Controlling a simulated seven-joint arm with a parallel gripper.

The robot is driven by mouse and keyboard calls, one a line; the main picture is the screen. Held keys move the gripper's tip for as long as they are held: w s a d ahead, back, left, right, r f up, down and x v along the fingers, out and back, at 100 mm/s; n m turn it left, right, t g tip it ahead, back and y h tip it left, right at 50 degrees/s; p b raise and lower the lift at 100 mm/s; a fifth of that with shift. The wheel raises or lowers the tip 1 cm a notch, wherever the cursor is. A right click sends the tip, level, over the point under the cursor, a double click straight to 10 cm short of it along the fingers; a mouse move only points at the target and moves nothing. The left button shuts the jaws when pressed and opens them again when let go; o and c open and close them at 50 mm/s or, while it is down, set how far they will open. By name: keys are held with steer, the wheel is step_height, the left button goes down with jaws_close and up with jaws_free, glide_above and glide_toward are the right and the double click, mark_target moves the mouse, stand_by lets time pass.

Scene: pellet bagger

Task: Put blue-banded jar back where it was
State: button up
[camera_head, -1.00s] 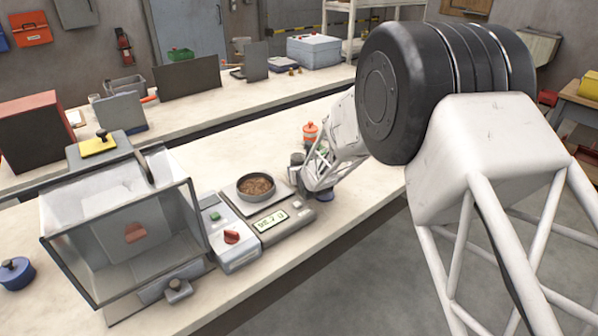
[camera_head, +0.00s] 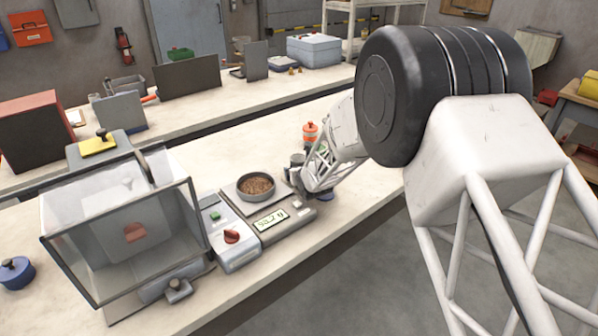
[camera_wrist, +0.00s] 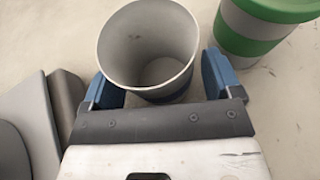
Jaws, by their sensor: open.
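In the wrist view an open, empty grey jar (camera_wrist: 150,45) with a dark bluish band low on its side stands between my gripper's blue-padded fingers. It looks like the blue-banded jar. My gripper (camera_wrist: 160,82) is open around it, with a narrow gap at the right finger; contact at the left finger is unclear. In the head view my gripper (camera_head: 306,178) is low at the bench, right of the scale, and its fingers are mostly hidden by my wrist. A grey jar rim (camera_head: 297,160) shows beside it.
A green-banded jar (camera_wrist: 255,30) is close to the right finger. The scale (camera_head: 284,222) carries a bowl of brown pellets (camera_head: 257,186). An orange-red container (camera_head: 310,131) stands behind my wrist. A clear-walled bagger box (camera_head: 120,230) is at left.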

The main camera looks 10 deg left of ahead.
steer(key=shift+r, duration=0.15)
steer(key=shift+s+d+r, duration=0.15)
steer(key=shift+s+r, duration=0.05)
steer(key=shift+s, duration=0.2)
steer(key=shift+v, duration=5.55)
